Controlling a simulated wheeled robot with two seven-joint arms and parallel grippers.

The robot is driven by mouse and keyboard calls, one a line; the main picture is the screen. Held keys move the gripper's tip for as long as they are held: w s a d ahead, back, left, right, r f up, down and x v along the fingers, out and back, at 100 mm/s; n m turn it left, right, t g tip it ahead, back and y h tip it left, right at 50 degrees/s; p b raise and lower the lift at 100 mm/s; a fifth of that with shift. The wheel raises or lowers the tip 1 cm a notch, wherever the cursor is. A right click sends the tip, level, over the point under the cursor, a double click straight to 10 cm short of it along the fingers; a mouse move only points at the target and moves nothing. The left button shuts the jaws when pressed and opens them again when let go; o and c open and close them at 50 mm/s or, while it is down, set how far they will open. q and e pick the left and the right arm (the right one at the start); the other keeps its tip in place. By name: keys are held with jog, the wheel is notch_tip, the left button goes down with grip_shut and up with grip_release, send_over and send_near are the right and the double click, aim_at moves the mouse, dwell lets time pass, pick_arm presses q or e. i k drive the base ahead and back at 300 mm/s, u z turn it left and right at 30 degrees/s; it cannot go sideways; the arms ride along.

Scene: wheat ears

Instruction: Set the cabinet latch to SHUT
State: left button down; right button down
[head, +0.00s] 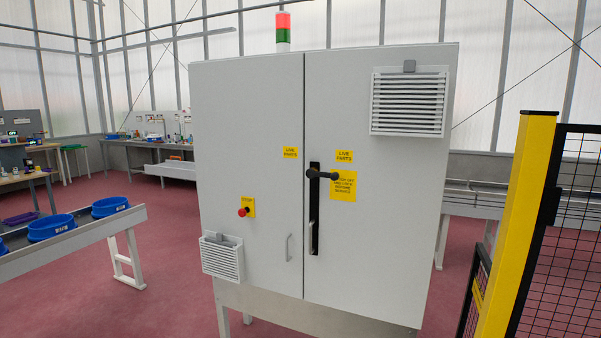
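A grey two-door cabinet (250,110) stands upright in the middle of the head view, and both doors look closed. The latch is a black lever handle (322,174) on the right door beside the centre seam. It lies about level, its knob at the left end and its arm pointing right over the top of a yellow label (343,188). A tall black slot plate (315,215) runs below it. No SHUT mark is legible. Neither gripper is in view.
Grey pull handles (289,247) flank the seam low down. A red stop button (243,212) and a vent (222,258) are on the left door. A yellow post (518,225) with black mesh fence stands right. A bench with blue tubs (52,227) is left. Red floor is open between.

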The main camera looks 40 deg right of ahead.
aim_at(310, 173)
jog(key=u, duration=0.1)
jog(key=i, duration=1.25)
jog(key=z, duration=0.75)
